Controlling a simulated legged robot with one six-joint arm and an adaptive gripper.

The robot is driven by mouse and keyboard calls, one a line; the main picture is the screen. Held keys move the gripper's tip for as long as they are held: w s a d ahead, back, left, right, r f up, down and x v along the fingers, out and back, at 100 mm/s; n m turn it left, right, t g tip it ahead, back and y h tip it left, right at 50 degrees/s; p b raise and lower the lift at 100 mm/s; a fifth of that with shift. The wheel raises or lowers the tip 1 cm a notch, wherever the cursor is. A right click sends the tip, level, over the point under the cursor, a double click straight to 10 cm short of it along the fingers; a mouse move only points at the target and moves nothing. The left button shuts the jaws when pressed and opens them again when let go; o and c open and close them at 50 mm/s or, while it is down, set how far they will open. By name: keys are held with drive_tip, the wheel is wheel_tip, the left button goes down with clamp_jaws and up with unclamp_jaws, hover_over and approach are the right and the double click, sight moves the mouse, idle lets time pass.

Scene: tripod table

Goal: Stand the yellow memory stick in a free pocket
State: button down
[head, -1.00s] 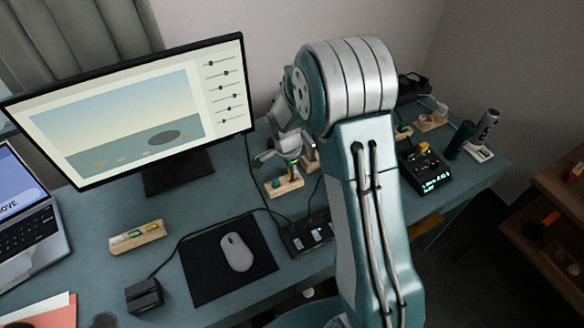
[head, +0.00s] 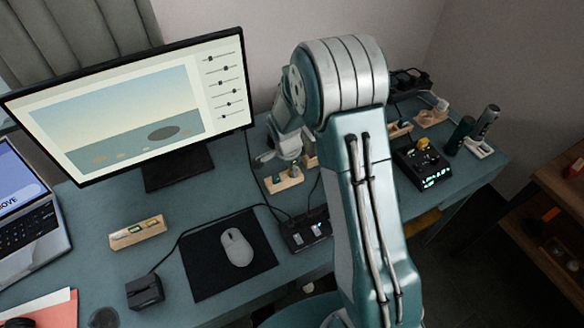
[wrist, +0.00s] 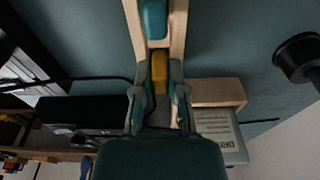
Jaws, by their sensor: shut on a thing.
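My gripper (wrist: 159,95) is shut on the yellow memory stick (wrist: 159,72) in the wrist view, with one finger on each side of it. The stick is at the near part of a pale wooden pocket block (wrist: 179,25). A teal stick (wrist: 154,20) stands in the same block, beyond the yellow one. In the head view my gripper (head: 287,152) is just above this block (head: 284,184), which stands right of the monitor. The arm partly hides the gripper there. I cannot tell how deep the yellow stick sits in its pocket.
Another wooden holder (head: 138,235) with small items lies left of the black mouse pad (head: 205,277). A monitor (head: 140,110) stands behind. A dark box with lit keys (head: 307,231) is near the block. In the wrist view, a wooden piece (wrist: 225,91) lies to the right.

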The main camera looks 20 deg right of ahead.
drive_tip(key=c, duration=0.6)
unclamp_jaws()
drive_tip(key=shift+r, duration=0.1)
wheel_tip(320, 180, up, 12)
drive_tip(key=a, duration=0.1)
drive_tip(key=shift+a+f, duration=0.2)
drive_tip(key=shift+a, duration=0.1)
drive_tip(key=shift+s, duration=0.1)
drive_tip(key=s+d+r+n+t, duration=0.1)
drive_tip(key=s+r+n+t, duration=0.2)
drive_tip(key=s+r+n, duration=0.75)
drive_tip(key=s+r+n+t+y, duration=0.1)
drive_tip(key=s+r+n, duration=0.4)
drive_tip(key=s, duration=0.9)
wheel_tip(320, 180, up, 2)
drive_tip(key=shift+s+d+r+t, duration=0.1)
drive_tip(key=shift+s+d+t, duration=0.1)
drive_tip(key=shift+t, duration=0.5)
